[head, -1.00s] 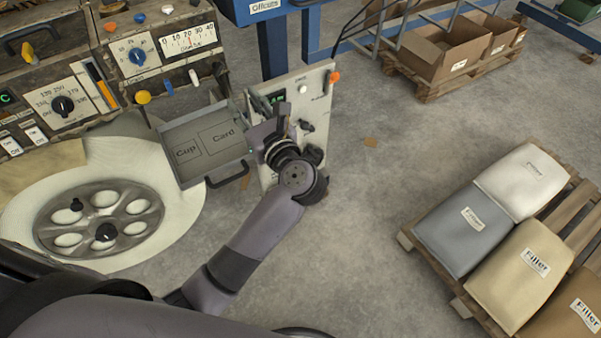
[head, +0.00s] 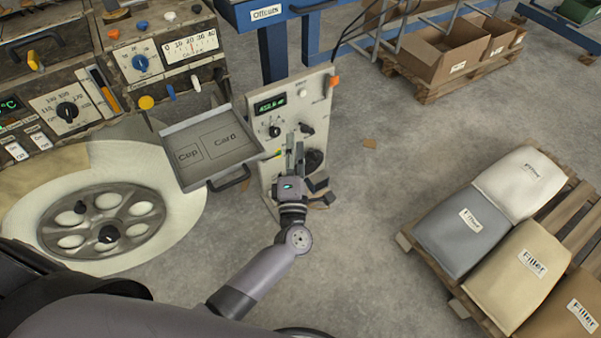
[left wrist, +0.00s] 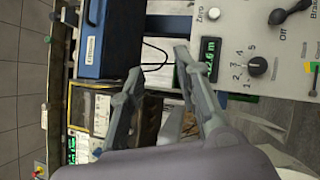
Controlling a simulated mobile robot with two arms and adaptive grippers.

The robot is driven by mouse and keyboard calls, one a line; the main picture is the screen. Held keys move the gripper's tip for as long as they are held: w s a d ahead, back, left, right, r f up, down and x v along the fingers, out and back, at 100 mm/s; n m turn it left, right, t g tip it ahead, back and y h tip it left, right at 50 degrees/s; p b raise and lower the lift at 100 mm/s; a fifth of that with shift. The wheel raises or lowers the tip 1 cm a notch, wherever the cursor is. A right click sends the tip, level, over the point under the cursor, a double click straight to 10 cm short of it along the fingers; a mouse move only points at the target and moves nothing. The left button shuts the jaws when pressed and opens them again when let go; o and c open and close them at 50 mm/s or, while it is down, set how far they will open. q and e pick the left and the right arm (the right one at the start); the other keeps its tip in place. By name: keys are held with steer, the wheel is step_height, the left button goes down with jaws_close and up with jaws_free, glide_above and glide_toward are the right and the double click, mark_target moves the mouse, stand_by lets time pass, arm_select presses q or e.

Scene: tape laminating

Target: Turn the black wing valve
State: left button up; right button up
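The black wing valve (head: 306,129) is a small winged handle on the upright cream panel, to the right of a numbered black knob (head: 275,131). In the left wrist view, the black wing handle (left wrist: 290,12) is at the top right, beside the word "Off". My left gripper (head: 295,146) is in front of the panel, just below and left of the wing valve, its fingers pointing up in the picture. In the left wrist view its two fingers (left wrist: 158,62) are spread with nothing between them. They are apart from the wing handle. My right gripper is not in view.
The cream panel (head: 322,98) also carries a green display, an orange button and a larger round black knob (head: 315,159). A grey tray (head: 222,165) marked Cup and Card juts out left of my gripper. Filler sacks (head: 470,232) lie on a pallet at right. Open floor lies between.

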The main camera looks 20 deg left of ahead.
arm_select(q)
step_height(320, 180, down, 9)
steer(key=s+d+m+h, duration=0.1)
steer(key=d+m+h, duration=0.1)
steer(key=m+h, duration=0.2)
steer(key=m, duration=0.2)
steer(key=shift+s+d+r+m+g+h, duration=0.2)
steer(key=shift+m+g+h, duration=0.1)
steer(key=shift+m+g, duration=0.1)
